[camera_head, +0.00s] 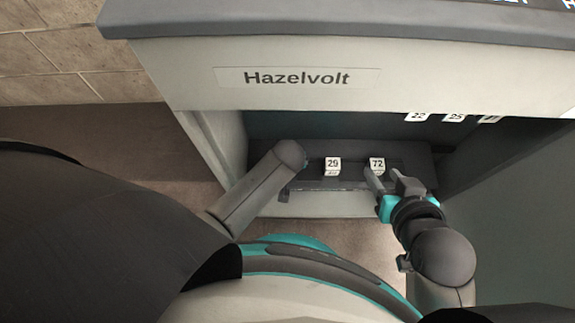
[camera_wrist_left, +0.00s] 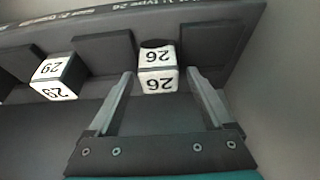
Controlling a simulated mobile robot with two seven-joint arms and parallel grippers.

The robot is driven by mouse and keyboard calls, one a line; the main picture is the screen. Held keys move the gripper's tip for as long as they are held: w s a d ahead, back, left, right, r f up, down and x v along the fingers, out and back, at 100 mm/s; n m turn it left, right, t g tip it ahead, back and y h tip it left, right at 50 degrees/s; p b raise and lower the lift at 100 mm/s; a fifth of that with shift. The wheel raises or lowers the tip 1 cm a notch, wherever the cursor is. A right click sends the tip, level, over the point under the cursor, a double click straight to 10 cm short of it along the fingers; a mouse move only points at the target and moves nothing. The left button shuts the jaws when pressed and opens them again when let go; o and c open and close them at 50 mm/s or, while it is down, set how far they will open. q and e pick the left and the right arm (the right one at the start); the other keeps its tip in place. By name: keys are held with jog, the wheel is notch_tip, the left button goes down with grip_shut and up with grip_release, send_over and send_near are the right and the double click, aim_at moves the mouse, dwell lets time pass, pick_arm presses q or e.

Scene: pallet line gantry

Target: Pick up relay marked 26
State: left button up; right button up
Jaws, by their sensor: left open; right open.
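The relay marked 26 (camera_wrist_left: 158,72) is a white and black block in the left wrist view, its number upside down. It sits in a dark slot of a rack. My left gripper (camera_wrist_left: 160,78) is open, with one finger on each side of the relay's near end and small gaps showing. In the head view my left wrist hides the left jaws, and I cannot see relay 26 there. My right gripper (camera_head: 384,175) is open just in front of the relay marked 72 (camera_head: 377,164); whether it touches is unclear.
The relay marked 29 (camera_head: 332,166) stands left of 72 and beside 26 in the left wrist view (camera_wrist_left: 58,76). Relays marked 22 (camera_head: 417,117) and 25 (camera_head: 455,118) show higher up. The Hazelvolt cabinet (camera_head: 430,80) has side walls and an overhanging top around the recess.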

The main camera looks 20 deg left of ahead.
pick_arm(q)
grip_shut()
dwell(0.8)
